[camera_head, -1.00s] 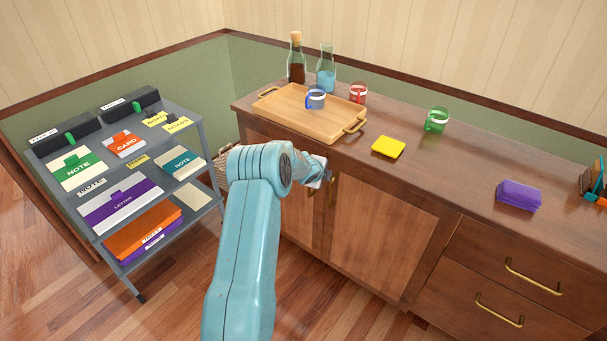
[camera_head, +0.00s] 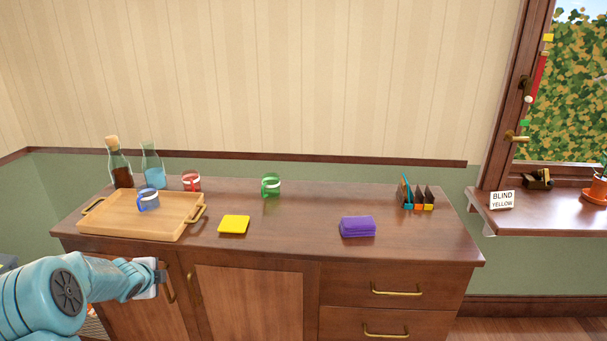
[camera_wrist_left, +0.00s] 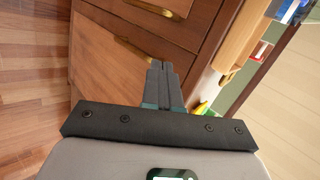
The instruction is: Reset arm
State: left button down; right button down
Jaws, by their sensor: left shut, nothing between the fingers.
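My left arm comes in from the left in the head view. Its gripper (camera_head: 160,279) is in front of the left cabinet door, close to a brass door handle (camera_head: 172,287); I cannot tell whether they touch. In the left wrist view the two dark fingers (camera_wrist_left: 162,68) are together, shut and empty, with the cabinet front beyond them. My right gripper is in neither view.
The wooden sideboard (camera_head: 300,220) bears a tray (camera_head: 120,218) with a blue-handled mug (camera_head: 148,200), two bottles, red and green mugs, a yellow pad (camera_head: 234,225), a purple block (camera_head: 357,227) and an organizer (camera_head: 417,197). A window sill (camera_head: 540,219) is at the right.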

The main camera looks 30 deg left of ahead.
pick_arm(q)
jog(key=w+d+f+n+g+h+p, duration=0.15)
jog(key=d+f, duration=0.25)
jog(key=d, duration=0.7)
jog(key=w+d+f+n+h+p, duration=0.1)
jog(key=d+f+n+h, duration=0.2)
jog(key=d, duration=0.7)
jog(key=w+d+f+n+h+p, duration=0.1)
jog(key=w+d+f+h, duration=0.3)
jog(key=d, duration=0.7)
jog(key=s+d+f+n+g+h+p, duration=0.1)
jog(key=s+d+f+n+g+p, duration=0.2)
jog(key=s+d, duration=1.7)
jog(key=d+f+n+g, duration=0.1)
jog(key=n+g, duration=0.1)
jog(key=n, duration=0.2)
jog(key=shift+s+d, duration=0.2)
jog(key=shift+d, duration=0.1)
